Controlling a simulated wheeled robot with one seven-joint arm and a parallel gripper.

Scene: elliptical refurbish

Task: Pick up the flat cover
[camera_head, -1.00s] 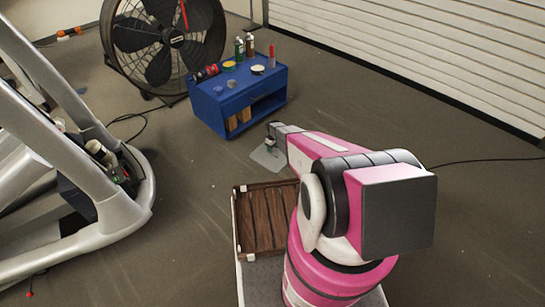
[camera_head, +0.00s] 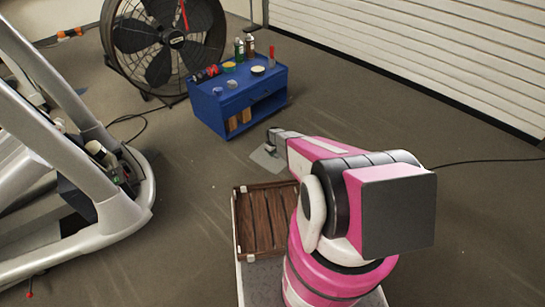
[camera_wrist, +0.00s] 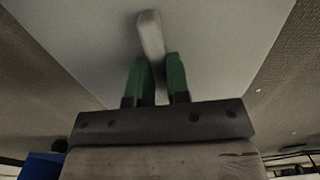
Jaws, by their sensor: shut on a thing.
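The flat cover (camera_head: 266,159) is a light grey panel at the end of my arm in the head view, low in front of the blue cabinet. In the wrist view the cover (camera_wrist: 215,40) fills most of the upper picture, with a pale bar-shaped handle (camera_wrist: 150,35) standing on it. My gripper (camera_wrist: 156,75) has green fingers, one on each side of the handle, and is shut on it. In the head view my gripper (camera_head: 271,143) is small and partly covers the panel. I cannot tell how far the cover is from the floor.
A blue cabinet (camera_head: 240,102) with bottles and small tins on top stands just beyond my gripper. A large fan (camera_head: 172,45) is behind it. A brown wooden tray (camera_head: 262,222) is near my base. Floor at the right is mostly clear.

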